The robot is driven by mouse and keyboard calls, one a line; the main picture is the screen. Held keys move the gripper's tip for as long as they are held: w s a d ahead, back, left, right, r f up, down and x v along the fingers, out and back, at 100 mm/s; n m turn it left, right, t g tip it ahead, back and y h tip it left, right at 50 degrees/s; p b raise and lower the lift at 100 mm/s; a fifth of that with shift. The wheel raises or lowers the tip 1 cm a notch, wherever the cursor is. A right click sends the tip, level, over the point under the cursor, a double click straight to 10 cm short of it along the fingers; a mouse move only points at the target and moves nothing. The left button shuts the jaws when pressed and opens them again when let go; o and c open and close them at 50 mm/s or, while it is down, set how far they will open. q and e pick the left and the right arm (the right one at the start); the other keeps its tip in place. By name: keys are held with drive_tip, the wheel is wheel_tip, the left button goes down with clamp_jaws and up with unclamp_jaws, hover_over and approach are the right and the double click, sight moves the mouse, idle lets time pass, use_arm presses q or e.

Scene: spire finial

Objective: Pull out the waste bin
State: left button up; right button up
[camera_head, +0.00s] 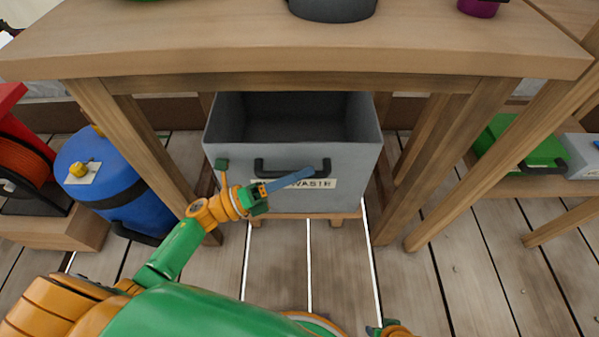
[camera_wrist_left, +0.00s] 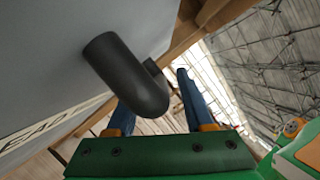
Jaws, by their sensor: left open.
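The waste bin (camera_head: 225,170) is a grey open-topped box with a label reading WASTE and a black handle (camera_head: 285,163) on its front. It stands under the wooden table, and its inside looks empty. My left gripper (camera_head: 306,175) is open at the front of the bin, its blue fingers just below the handle. In the left wrist view, the handle (camera_wrist_left: 140,85) is close in front of the fingers and hides part of one; I cannot tell if they touch.
The wooden table (camera_head: 300,55) has legs on both sides of the bin. A blue drum (camera_head: 120,190) and a red reel (camera_head: 22,158) stand at the left. A green case (camera_head: 525,145) lies on a low shelf at the right. The plank floor before the bin is clear.

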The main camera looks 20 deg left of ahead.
use_arm(q)
clamp_jaws()
idle(1.3)
